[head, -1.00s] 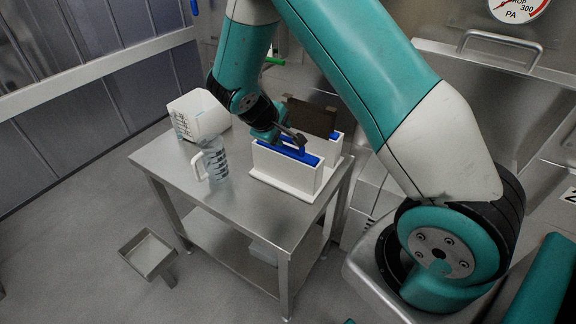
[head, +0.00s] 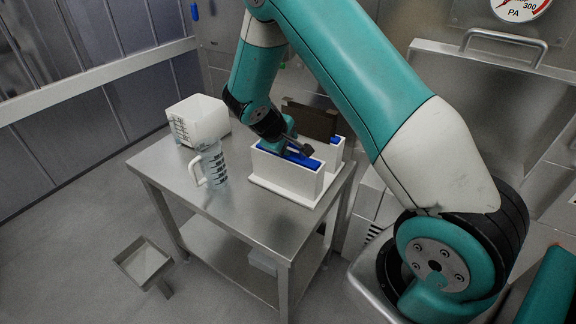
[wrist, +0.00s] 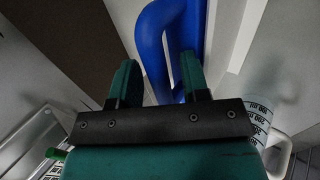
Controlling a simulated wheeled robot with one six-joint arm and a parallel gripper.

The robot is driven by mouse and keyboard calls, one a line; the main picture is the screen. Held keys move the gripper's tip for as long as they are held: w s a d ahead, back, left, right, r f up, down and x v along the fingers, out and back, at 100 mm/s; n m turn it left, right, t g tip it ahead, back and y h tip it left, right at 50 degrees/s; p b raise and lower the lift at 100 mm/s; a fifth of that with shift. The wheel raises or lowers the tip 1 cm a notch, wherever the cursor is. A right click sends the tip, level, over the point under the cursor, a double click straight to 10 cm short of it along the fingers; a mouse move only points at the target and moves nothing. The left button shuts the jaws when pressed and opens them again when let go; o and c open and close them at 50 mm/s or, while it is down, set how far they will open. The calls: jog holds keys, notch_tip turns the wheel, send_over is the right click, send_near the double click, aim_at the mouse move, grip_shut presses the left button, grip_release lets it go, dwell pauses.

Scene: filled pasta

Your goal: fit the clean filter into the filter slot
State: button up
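A blue filter (head: 314,163) with a loop handle sits upright in the front white holder (head: 285,181) on the steel table. I take it for the clean filter; most of it is hidden inside the holder. A dark brown panel (head: 310,122) stands in the rear holder behind it. My gripper (head: 297,149) is low over the front holder. In the wrist view my gripper (wrist: 158,82) has its fingers apart, with the blue handle (wrist: 152,45) reaching between them, nearer the right finger. I cannot tell whether they touch. No filter slot can be made out for sure.
The front of the steel table (head: 235,215) is clear. A small square tray (head: 143,262) stands lower left.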

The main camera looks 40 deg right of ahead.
grip_shut()
jog(key=shift+r+p, duration=0.7)
jog(key=shift+r, duration=0.05)
dwell(0.7)
notch_tip(320, 180, up, 14)
jog(key=p, duration=1)
jog(key=shift+f+p, duration=0.15)
jog(key=shift+p, duration=0.2)
dwell(1.4)
